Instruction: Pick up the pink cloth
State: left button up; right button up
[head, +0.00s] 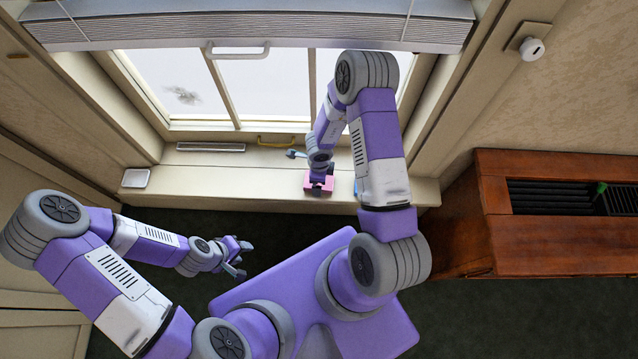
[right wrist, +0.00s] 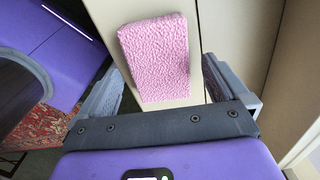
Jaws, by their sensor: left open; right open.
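The pink cloth (head: 309,184) is a small, thick, textured rectangle lying on the window sill (head: 235,182). It shows almost whole in the right wrist view (right wrist: 155,57). My right gripper (head: 319,190) is over the cloth, hiding part of it in the head view. In the right wrist view its jaws (right wrist: 160,85) are open, with a finger on each side of the cloth's near end and nothing gripped. I cannot tell how high the fingers are above the sill. My left gripper (head: 240,260) is open and empty, in front of the sill and away from the cloth.
A blue thing (head: 357,188) sits just right of the cloth, partly hidden by my arm. A grey-blue item (head: 294,153) lies behind it, near a yellow handle (head: 278,142). A white dish (head: 135,178) is at the sill's left end. A wooden cabinet (head: 540,247) stands right.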

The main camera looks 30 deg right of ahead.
notch_tip(320, 180, down, 2)
jog(key=shift+f+b, duration=0.1)
jog(key=shift+b, duration=0.3)
pick_arm(q)
jog(key=shift+f, duration=0.7)
pick_arm(e)
jog(key=shift+c, duration=0.3)
jog(key=c, duration=1)
jog(key=shift+o, duration=0.2)
notch_tip(320, 180, up, 27)
jog(key=p, duration=1.6)
jog(key=shift+c, duration=0.7)
pick_arm(q)
notch_tip(320, 180, up, 16)
jog(key=shift+r+p, duration=0.2)
jog(key=shift+p, duration=0.1)
pick_arm(e)
jog(key=shift+r, duration=0.65)
